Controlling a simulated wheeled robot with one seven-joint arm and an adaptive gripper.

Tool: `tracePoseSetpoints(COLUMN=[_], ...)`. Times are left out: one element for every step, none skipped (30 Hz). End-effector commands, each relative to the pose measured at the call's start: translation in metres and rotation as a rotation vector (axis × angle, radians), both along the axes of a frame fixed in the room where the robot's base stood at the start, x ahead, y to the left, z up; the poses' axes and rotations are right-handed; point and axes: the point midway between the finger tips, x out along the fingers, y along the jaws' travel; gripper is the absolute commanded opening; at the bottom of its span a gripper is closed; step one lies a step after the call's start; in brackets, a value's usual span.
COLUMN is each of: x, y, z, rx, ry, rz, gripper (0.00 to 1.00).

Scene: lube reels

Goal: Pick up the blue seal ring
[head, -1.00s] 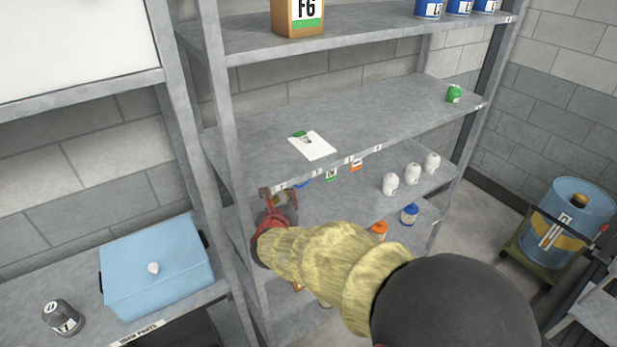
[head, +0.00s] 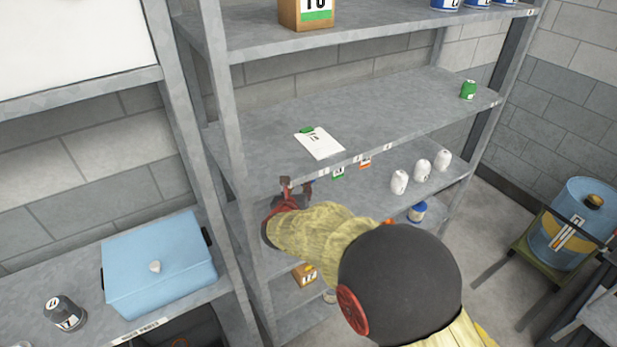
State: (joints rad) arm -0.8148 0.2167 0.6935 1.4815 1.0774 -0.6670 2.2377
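A small bit of blue (head: 310,182) shows under the front edge of the middle shelf, right beside my gripper. It may be the blue seal ring, but it is mostly hidden and too small to be sure of its shape. My gripper (head: 293,187) is at the left end of that shelf's front edge, with its dark fingertips close to the edge. Whether the fingers are open, or touch the blue thing, cannot be made out.
A white sheet (head: 320,143) and a green container (head: 468,90) are on top. White bottles (head: 422,170) stand below. The rack post (head: 232,170) is close on the left.

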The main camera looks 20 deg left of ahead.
Motion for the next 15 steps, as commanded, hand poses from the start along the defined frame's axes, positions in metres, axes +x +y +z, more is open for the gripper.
tracePoseSetpoints(x=[0.007, 0.010, 0.014, 0.016, 0.018, 0.019, 0.020, 0.021, 0.021, 0.021, 0.021, 0.021, 0.021, 0.021, 0.021], y=[0.000, 0.001, 0.002, 0.003, 0.003, 0.004, 0.004, 0.004, 0.004, 0.004, 0.004, 0.004, 0.004, 0.004, 0.004], z=[-0.004, -0.005, -0.007, -0.008, -0.008, -0.008, -0.009, -0.009, -0.009, -0.009, -0.009, -0.009, -0.009, -0.009, -0.009], rx=[-0.002, -0.002, -0.002, -0.002, -0.001, -0.001, -0.001, -0.001, -0.001, -0.001, -0.001, -0.001, -0.001, -0.001, -0.001], ry=[0.001, 0.001, 0.002, 0.002, 0.001, 0.001, 0.001, 0.001, 0.001, 0.001, 0.001, 0.001, 0.001, 0.001, 0.001], rz=[-0.001, -0.001, 0.000, 0.000, 0.000, 0.001, 0.001, 0.001, 0.001, 0.001, 0.001, 0.001, 0.001, 0.001, 0.001], gripper=[0.30, 0.30, 0.30, 0.30, 0.30, 0.30, 0.30, 0.30, 0.30, 0.30, 0.30, 0.30, 0.30, 0.30, 0.28])
